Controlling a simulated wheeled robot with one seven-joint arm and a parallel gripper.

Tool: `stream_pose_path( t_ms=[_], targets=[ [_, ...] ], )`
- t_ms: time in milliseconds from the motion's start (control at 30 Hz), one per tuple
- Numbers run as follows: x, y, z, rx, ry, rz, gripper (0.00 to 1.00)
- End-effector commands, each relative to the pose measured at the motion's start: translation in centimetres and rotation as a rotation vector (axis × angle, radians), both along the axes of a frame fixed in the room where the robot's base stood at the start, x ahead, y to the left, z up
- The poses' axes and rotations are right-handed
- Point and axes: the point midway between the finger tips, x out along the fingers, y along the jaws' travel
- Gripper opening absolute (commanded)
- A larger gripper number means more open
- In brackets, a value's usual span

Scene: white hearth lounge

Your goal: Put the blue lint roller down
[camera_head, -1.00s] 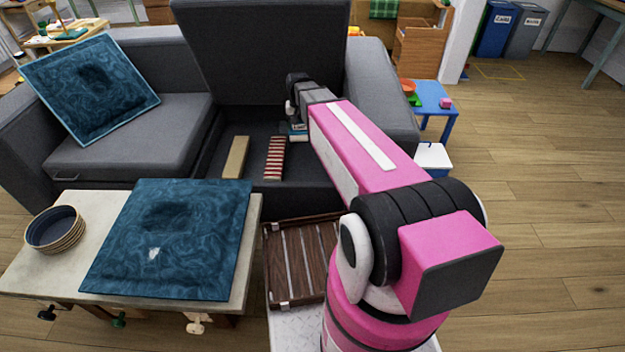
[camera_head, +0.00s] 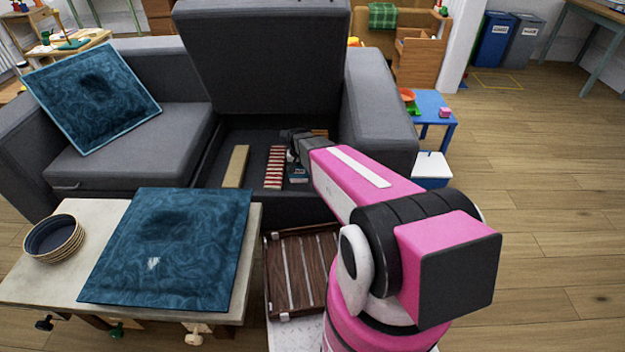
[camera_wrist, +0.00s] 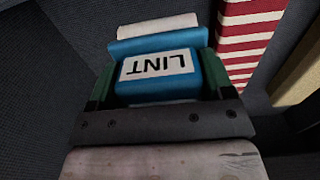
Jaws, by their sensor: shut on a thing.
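The blue lint roller (camera_wrist: 155,72) has a white label reading LINT and fills the space between the fingers of my gripper (camera_wrist: 155,92) in the wrist view. My gripper is shut on it. In the head view my gripper (camera_head: 297,160) is down inside the open storage space of the grey sofa (camera_head: 262,140), at its right part. A bit of the blue roller (camera_head: 298,175) shows below it there. I cannot tell whether the roller touches the floor of the storage space.
A red-and-white striped thing (camera_head: 274,168) lies left of the roller, and a tan block (camera_head: 236,166) lies further left. The raised seat (camera_head: 265,60) stands behind and the sofa arm (camera_head: 380,110) to the right.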

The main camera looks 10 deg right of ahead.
Motion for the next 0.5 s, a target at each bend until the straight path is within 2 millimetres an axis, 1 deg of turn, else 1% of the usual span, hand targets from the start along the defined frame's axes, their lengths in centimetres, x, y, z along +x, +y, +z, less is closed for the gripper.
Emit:
stream_pose_path(
  t_ms=[33,100,300,400,500],
  targets=[
    [0.7,-1.1,-0.8,0.0,0.001,-0.002,0.55],
    [1.4,-2.3,-1.7,0.0,0.002,-0.002,0.55],
    [2.9,-5.4,-3.7,0.0,0.001,-0.001,0.55],
    [3.4,-6.4,-4.3,0.0,0.0,0.0,0.55],
    [3.5,-6.8,-4.6,0.0,0.0,0.0,0.55]
  ],
)
